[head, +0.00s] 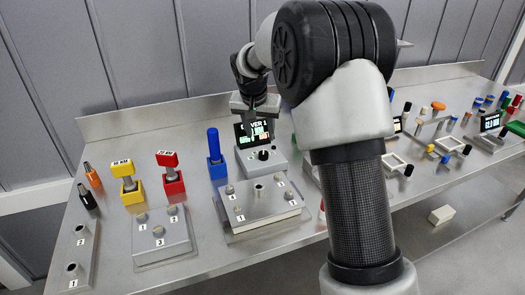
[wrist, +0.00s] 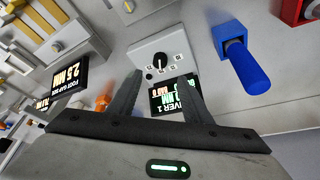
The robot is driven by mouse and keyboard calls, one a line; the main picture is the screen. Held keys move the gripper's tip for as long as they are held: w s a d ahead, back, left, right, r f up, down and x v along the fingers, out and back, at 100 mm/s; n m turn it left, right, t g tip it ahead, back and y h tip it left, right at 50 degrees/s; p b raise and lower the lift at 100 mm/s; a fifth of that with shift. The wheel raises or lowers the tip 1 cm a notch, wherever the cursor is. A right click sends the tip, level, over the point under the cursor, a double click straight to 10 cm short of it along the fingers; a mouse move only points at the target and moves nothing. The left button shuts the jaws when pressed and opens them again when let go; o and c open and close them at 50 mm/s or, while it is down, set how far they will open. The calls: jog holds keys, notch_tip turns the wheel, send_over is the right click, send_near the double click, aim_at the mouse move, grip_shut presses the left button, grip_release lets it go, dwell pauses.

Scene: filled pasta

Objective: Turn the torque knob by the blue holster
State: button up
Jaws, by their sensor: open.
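The torque knob (head: 264,155) is small and black, on the sloped front of a light grey box with a lit screen (head: 243,133) reading DRIVER 1. In the wrist view the knob (wrist: 160,63) has a pale pointer line and marks around it. The blue holster (head: 218,169) stands just left of this box, holding a tool with a blue handle (head: 213,144); the holster also shows in the wrist view (wrist: 234,47). My gripper (wrist: 162,77) is open and empty, its fingers straddling the knob in picture, apart from it; the fingers partly cover the screen.
Red (head: 171,184) and yellow (head: 131,192) holsters with tools stand further left. A plate with several numbered posts (head: 262,207) lies in front of the knob box. A second screen reading 2.5 MM (wrist: 67,77) shows in the wrist view. My arm hides the bench's middle.

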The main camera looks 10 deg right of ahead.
aim_at(264, 153)
jog(key=x, duration=1.1)
jog(key=shift+w, duration=0.1)
jog(key=c, duration=1.1)
jog(key=shift+o, duration=0.2)
jog(key=shift+r+n, duration=0.1)
jog(key=shift+n, duration=0.2)
jog(key=n+y, duration=0.1)
jog(key=n, duration=0.1)
jog(key=n+p, duration=0.1)
jog(key=shift+d+n+y, duration=0.2)
jog(key=shift+n+y, duration=0.2)
jog(key=shift+n+y+p, duration=0.55)
jog(key=shift+n+y, duration=0.35)
jog(key=shift+n, duration=1.2)
